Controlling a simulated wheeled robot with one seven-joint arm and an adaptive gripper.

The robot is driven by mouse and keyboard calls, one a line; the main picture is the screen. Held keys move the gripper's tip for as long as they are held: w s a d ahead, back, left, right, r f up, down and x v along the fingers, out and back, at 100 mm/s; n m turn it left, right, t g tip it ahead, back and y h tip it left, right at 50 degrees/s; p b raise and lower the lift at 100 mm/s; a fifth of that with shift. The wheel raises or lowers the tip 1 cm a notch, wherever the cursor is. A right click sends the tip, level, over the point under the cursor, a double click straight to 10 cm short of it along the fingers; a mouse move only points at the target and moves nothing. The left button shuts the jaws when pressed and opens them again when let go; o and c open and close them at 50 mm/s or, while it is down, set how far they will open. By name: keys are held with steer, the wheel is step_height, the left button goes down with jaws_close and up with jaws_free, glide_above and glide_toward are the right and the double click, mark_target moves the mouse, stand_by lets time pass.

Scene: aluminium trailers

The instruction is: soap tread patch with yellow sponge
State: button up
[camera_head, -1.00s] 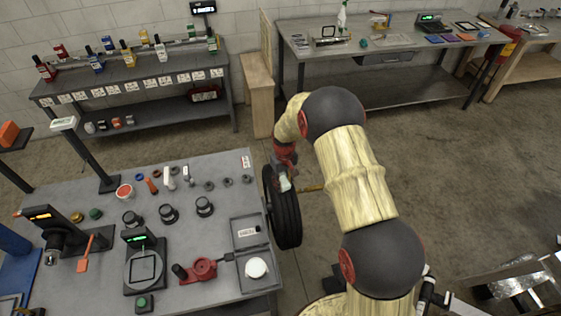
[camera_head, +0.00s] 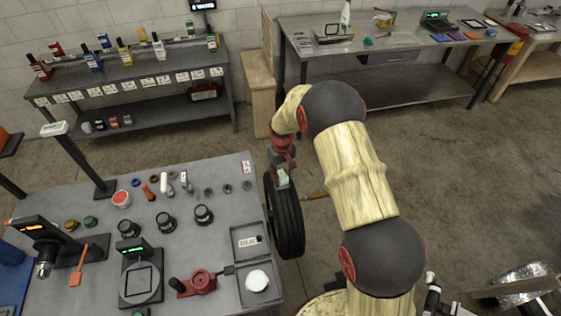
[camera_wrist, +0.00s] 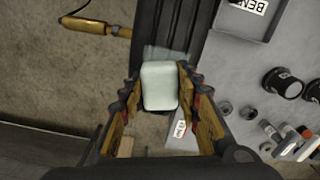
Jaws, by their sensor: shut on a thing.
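My gripper (camera_wrist: 160,98) is shut on a pale, whitish-green block (camera_wrist: 159,84), held between both fingers in the wrist view. The block looks like a sponge or pad, but no yellow shows on it. A black tyre (camera_head: 288,222) stands upright against the right edge of the grey bench, its tread seen from above. The block is over the tyre's tread (camera_wrist: 174,22); I cannot tell whether it touches. A pale, greenish patch (camera_wrist: 164,54) crosses the tread just beyond the block. In the head view my gripper (camera_head: 281,176) is at the tyre's far upper end.
The grey bench (camera_head: 215,225) at left holds jars, a scale (camera_head: 138,280), a red tool (camera_head: 200,283) and a tray (camera_head: 248,228). A wooden-handled tool (camera_head: 314,196) sticks out right of the tyre. Floor (camera_head: 460,170) is open to the right.

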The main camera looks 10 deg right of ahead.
mark_target(282, 176)
steer(key=r, duration=0.3)
steer(key=shift+s+r+p, duration=0.2)
steer(key=shift+s+p, duration=0.1)
steer(key=shift+w+r+p, duration=0.3)
steer(key=shift+r, duration=0.25)
steer(key=shift+s+r+p, duration=0.1)
steer(key=shift+r+p, duration=0.5)
steer(key=shift+r, duration=1)
steer(key=w+f+b, duration=0.1)
steer(key=b, duration=0.3)
steer(key=shift+w+a, duration=0.1)
steer(key=w+b, duration=0.1)
steer(key=b, duration=0.2)
steer(key=shift+a, duration=0.1)
